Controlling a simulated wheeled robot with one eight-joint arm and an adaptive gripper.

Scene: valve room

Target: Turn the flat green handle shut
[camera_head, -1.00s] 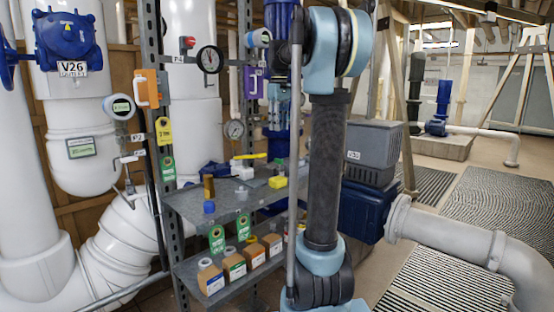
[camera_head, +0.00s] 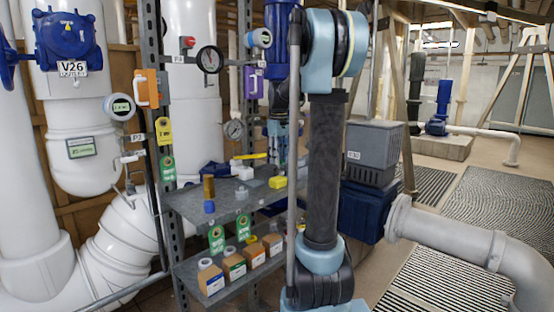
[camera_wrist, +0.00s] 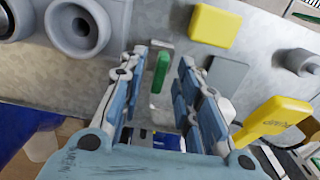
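The flat green handle (camera_wrist: 161,72) shows in the wrist view as a narrow upright green piece against a grey metal surface. My gripper (camera_wrist: 164,58) is open, with one blue-grey finger on each side of the handle. There are visible gaps between the handle and both fingers, and I see no contact. I cannot make out the green handle in the head view, where my arm covers part of the shelf area.
A yellow block (camera_wrist: 213,26) lies beyond the right finger, and a yellow handle (camera_wrist: 272,118) is close on the right. Grey round fittings (camera_wrist: 78,27) stand at left. In the head view, a metal shelf (camera_head: 190,203) holds small boxes; white pipes (camera_head: 190,110) stand behind.

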